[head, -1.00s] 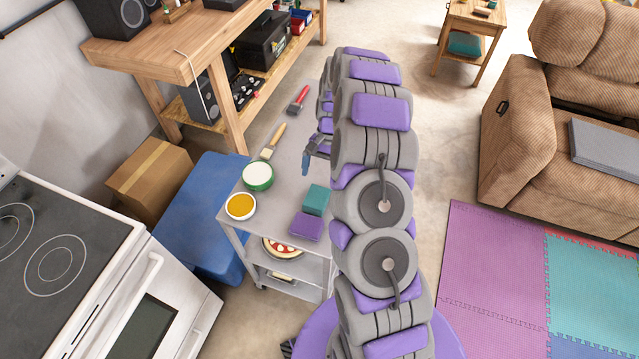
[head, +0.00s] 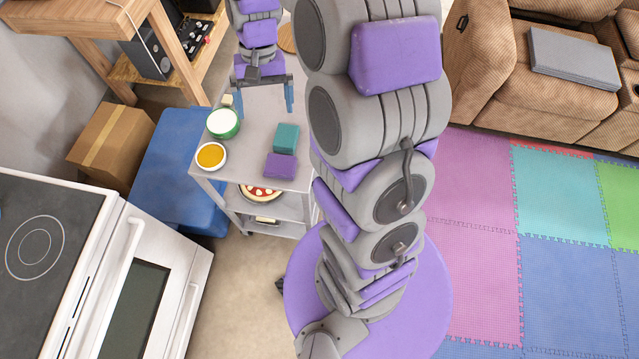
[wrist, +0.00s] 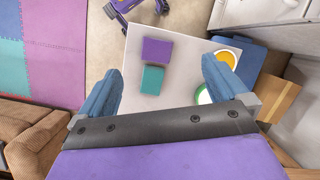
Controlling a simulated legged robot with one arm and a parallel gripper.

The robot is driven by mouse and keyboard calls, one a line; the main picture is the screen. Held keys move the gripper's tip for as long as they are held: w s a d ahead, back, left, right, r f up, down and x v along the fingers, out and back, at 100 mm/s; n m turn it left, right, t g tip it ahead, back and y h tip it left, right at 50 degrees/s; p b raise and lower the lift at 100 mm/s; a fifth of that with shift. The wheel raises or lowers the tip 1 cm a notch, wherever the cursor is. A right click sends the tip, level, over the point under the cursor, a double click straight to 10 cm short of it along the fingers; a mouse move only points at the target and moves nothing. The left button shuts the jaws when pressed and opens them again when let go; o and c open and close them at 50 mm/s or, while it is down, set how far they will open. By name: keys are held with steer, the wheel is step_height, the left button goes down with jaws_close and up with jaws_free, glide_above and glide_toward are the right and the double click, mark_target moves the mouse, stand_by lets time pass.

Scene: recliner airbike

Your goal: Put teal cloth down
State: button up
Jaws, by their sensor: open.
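The teal cloth (head: 286,137) is a small folded square lying on the top of the grey cart (head: 238,163). It touches or nearly touches a purple folded cloth (head: 280,166) nearer the cart's front edge. My gripper (head: 265,104) is open and empty above the cart, behind the teal cloth in the head view. In the wrist view the teal cloth (wrist: 152,80) lies beyond and between the spread blue fingers (wrist: 160,85), with the purple cloth (wrist: 157,50) above it. The gap between fingers and cart top is hard to judge.
A green-rimmed bowl (head: 223,123) and a bowl of yellow contents (head: 211,156) stand at the cart's left side. A pizza-like item (head: 262,192) is on a lower shelf. A blue bin (head: 172,160) and the stove (head: 90,260) stand left. The recliner (head: 500,80) is at right.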

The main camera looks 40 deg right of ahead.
steer(key=s+a+r+n+h, duration=0.1)
steer(key=s+r+n, duration=0.1)
steer(key=s, duration=1.1)
steer(key=s+a+r+n+t+h, duration=0.1)
steer(key=s+r, duration=0.3)
steer(key=s, duration=0.8)
steer(key=shift+s+a+n, duration=0.4)
steer(key=shift+a+n, duration=0.3)
steer(key=shift+d, duration=0.1)
